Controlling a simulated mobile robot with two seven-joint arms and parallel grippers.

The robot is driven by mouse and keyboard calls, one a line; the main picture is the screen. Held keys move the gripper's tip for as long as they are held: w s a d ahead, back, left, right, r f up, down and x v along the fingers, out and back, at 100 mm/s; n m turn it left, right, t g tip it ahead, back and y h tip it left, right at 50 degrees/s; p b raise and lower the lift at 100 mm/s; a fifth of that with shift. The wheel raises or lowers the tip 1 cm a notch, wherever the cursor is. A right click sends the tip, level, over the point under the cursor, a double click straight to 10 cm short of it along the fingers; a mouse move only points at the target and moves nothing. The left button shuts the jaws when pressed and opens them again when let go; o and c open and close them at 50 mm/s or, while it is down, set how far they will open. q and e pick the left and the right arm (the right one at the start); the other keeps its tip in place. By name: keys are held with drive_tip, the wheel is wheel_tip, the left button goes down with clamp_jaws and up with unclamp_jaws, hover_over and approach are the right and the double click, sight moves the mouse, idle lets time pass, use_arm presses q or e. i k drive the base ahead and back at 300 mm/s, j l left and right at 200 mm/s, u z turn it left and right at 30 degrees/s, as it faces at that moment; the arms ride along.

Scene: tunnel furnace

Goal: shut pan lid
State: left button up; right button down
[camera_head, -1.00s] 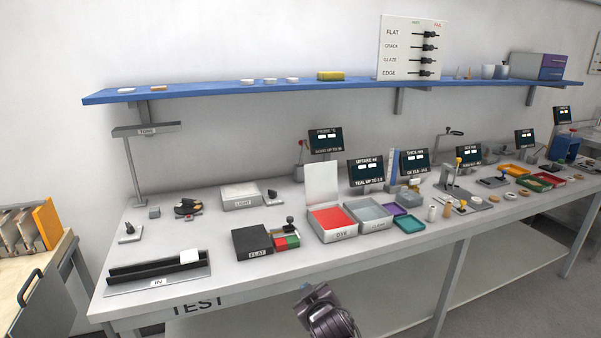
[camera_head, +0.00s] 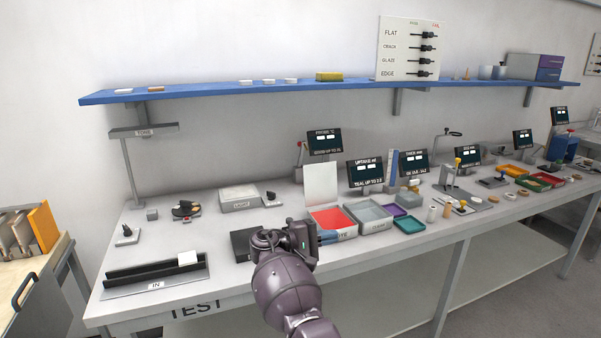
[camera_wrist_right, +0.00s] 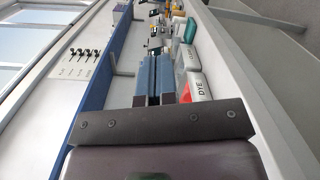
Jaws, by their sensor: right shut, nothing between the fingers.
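The dye pan (camera_head: 348,235) stands on the bench with red inside, and its label is partly hidden by my right gripper. Its pale lid (camera_head: 321,183) stands upright, open, at the pan's back edge. My right gripper (camera_head: 328,237) is shut and empty, with its blue-grey fingers in front of the pan's front left part. Whether they touch the pan I cannot tell. In the right wrist view the shut fingers (camera_wrist_right: 153,78) point along the bench, with the dye pan (camera_wrist_right: 199,86) just to their right. My left gripper is not in view.
A second grey pan (camera_head: 374,228) stands right of the dye pan, with purple and teal (camera_head: 409,225) trays beyond. A dark block (camera_head: 240,242) is partly behind my right arm. Screens (camera_head: 365,173) stand behind the pans. A blue shelf (camera_head: 220,88) runs above.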

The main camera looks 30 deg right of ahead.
sight(321, 179)
drive_tip(key=i, duration=1.5)
